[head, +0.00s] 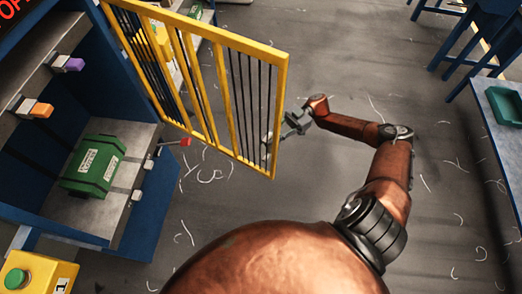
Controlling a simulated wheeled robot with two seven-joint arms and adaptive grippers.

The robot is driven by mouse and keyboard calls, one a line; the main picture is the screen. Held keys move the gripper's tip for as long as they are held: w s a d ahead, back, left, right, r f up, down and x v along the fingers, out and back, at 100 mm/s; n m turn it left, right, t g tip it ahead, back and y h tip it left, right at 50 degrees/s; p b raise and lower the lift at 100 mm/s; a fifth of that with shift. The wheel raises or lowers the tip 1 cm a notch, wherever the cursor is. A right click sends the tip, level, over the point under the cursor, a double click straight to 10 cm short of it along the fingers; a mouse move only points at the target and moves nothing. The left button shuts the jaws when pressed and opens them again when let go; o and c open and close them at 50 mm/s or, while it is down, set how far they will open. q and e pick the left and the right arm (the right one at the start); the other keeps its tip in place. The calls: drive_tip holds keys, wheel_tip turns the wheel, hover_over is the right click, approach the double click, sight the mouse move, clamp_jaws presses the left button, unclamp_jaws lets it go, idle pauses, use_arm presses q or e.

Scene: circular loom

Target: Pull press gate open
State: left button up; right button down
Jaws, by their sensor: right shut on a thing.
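The press gate (208,71), a yellow frame with dark vertical bars, stands swung out from the blue press (100,97) at the left. Its free edge reaches toward the middle of the view. My right gripper (272,139) is at the lower part of that free edge, shut on the gate there; the exact grip is partly hidden by the frame. My left gripper is not in view.
A green box (91,166) sits on the press bed. A red-knobbed lever (185,142) sticks out beside it. A yellow box with a green button (16,279) is at the lower left. A table with a green tray (506,103) stands right. The floor between is open, with scattered pale scraps.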

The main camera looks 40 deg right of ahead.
use_arm(q)
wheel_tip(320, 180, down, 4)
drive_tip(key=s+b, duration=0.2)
drive_tip(key=b, duration=0.1)
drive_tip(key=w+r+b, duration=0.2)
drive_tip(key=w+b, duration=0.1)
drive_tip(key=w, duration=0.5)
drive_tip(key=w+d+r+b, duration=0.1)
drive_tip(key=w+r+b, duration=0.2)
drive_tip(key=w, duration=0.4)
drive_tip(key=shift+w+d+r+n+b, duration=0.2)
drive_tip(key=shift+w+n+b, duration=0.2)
drive_tip(key=shift+b, duration=0.3)
use_arm(e)
drive_tip(key=w+d, duration=0.6)
drive_tip(key=d, duration=0.5)
drive_tip(key=shift+w+f, duration=0.2)
drive_tip(key=shift+w, duration=0.2)
drive_tip(key=c, duration=2.4)
unclamp_jaws()
drive_tip(key=shift+o, duration=1.4)
drive_tip(key=shift+s+d, duration=0.15)
drive_tip(key=shift+d, duration=0.05)
drive_tip(key=shift+o, duration=0.9)
drive_tip(key=shift+a+r, duration=0.1)
drive_tip(key=shift+a, duration=0.05)
drive_tip(key=shift+w, duration=0.2)
